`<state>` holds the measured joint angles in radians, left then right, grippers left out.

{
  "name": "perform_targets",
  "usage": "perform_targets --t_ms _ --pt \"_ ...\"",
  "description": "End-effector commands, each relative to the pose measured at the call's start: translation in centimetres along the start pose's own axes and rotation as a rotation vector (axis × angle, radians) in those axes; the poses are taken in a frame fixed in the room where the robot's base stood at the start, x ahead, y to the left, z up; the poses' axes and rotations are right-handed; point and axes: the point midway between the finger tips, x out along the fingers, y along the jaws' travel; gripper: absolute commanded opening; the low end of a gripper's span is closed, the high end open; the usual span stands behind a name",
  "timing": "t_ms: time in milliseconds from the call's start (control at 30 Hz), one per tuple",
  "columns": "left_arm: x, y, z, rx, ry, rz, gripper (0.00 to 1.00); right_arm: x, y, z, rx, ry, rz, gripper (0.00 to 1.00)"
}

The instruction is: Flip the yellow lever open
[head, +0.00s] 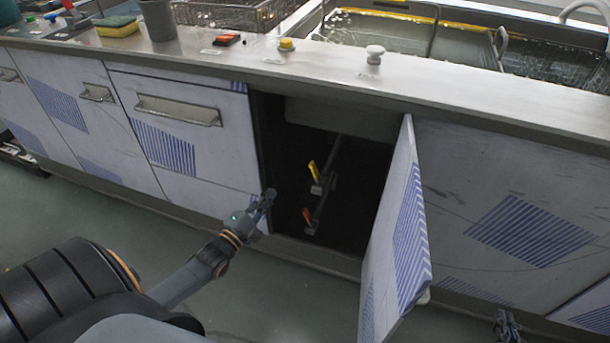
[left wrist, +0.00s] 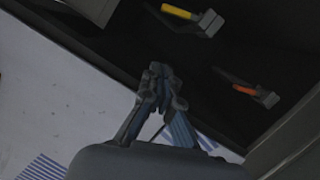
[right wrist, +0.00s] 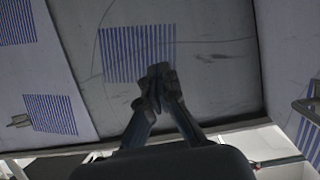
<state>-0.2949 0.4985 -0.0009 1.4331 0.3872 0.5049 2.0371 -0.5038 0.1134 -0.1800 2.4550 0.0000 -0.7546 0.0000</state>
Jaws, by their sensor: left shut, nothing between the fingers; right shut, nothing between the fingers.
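The yellow lever (head: 314,171) is inside the open cabinet, on a grey valve on a pipe. It points up and tilts slightly in the head view. It also shows at the top of the left wrist view (left wrist: 177,11). An orange lever (head: 308,216) sits below it on a similar valve, also in the left wrist view (left wrist: 244,89). My left gripper (head: 269,195) is shut and empty at the left edge of the cabinet opening, apart from both levers. My right gripper (head: 503,318) is shut and empty at the lower right, outside the cabinet; its wrist view shows cabinet fronts.
The cabinet door (head: 395,235) stands swung open on the right of the opening. The counter (head: 330,68) runs above, with a white knob (head: 375,54), a yellow button (head: 286,44) and a grey cup (head: 158,20). The floor in front is mostly clear.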

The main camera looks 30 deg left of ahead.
Motion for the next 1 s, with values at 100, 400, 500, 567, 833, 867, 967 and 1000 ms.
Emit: perform_targets --t_ms 100,400,500,567,833,867,967,1000 --pt "0.1 -0.1 0.0 0.001 0.000 -0.001 0.00 0.0 0.0 0.0 0.000 0.003 0.000 0.00" --pt "2.8 -0.2 0.0 0.000 0.000 0.002 0.00 0.4 -0.4 -2.9 0.000 0.166 -0.010 0.00" --pt "4.3 -0.2 0.0 0.002 0.000 0.001 0.00 0.3 -0.7 -4.7 0.002 0.264 -0.016 0.00" --pt "5.2 -0.2 0.0 0.001 0.000 0.001 0.00 0.1 -0.8 -5.8 0.002 0.323 -0.019 0.00" --pt "8.7 -0.2 -0.1 0.001 0.000 0.001 0.00 -1.6 -1.5 -10.2 0.008 0.587 -0.035 0.00" --pt "9.1 -0.2 -0.1 0.002 0.000 0.001 0.00 -1.8 -1.5 -10.6 0.009 0.615 -0.036 0.00" --pt "10.2 -0.2 -0.1 0.002 0.001 0.000 0.00 -2.7 -1.7 -12.0 0.012 0.703 -0.041 0.00" --pt "10.3 -0.2 0.9 -0.003 -0.001 0.000 0.00 -2.9 -1.7 -12.2 0.012 0.712 -0.042 0.00"
